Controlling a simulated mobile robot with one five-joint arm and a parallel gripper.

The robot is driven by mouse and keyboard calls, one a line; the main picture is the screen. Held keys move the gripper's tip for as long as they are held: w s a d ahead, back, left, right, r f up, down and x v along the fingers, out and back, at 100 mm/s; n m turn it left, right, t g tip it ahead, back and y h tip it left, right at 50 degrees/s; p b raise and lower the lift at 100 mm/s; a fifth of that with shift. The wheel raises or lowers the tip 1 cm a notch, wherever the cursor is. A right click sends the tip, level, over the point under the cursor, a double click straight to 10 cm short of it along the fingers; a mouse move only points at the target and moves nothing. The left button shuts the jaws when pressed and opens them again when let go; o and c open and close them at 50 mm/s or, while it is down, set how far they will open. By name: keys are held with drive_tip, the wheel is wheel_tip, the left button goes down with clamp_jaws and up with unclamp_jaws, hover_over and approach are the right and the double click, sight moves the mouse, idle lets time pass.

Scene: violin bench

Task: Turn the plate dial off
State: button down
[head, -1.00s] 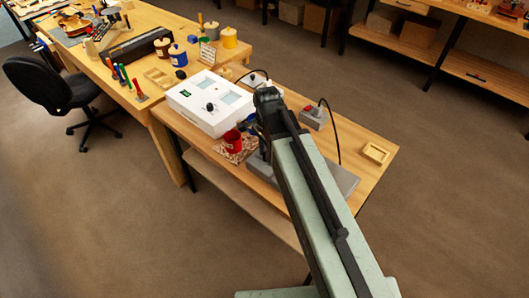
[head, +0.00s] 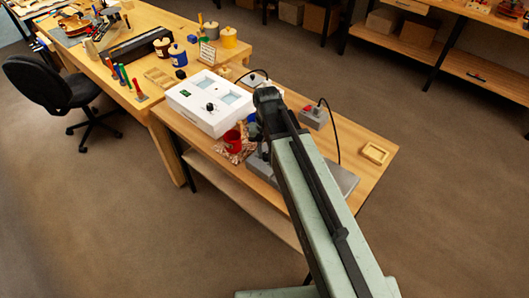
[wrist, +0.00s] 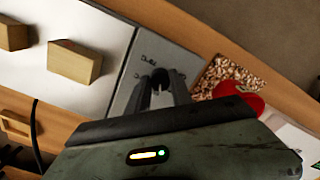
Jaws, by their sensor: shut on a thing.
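In the wrist view my gripper (wrist: 161,88) points at the grey control panel (wrist: 127,85) of the plate, beside small dark lettering. Its two dark fingers are closed on the plate dial, which is mostly hidden between them. The plate's pale top (wrist: 95,45) lies to the left and carries two wooden blocks (wrist: 75,62). In the head view the grey plate (head: 341,180) shows on the small bench, right of my arm. My arm hides the fingertips and the dial there.
A red mug (head: 231,140) stands on a speckled mat (head: 238,155) close by, left of my arm. A white box (head: 205,118) with a black knob is behind it. A grey switch box (head: 313,118) with a cable and a wooden tray (head: 375,153) are to the right.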

drive_tip(key=n, duration=0.4)
drive_tip(key=shift+w+n, duration=0.15)
drive_tip(key=shift+n, duration=0.15)
drive_tip(key=n, duration=0.5)
drive_tip(key=shift+n, duration=0.3)
drive_tip(key=n, duration=0.4)
drive_tip(key=shift+n, duration=2.5)
drive_tip(key=c, duration=1.1)
unclamp_jaws()
drive_tip(key=shift+a, duration=0.1)
drive_tip(key=shift+c, duration=0.2)
drive_tip(key=shift+r, duration=0.1)
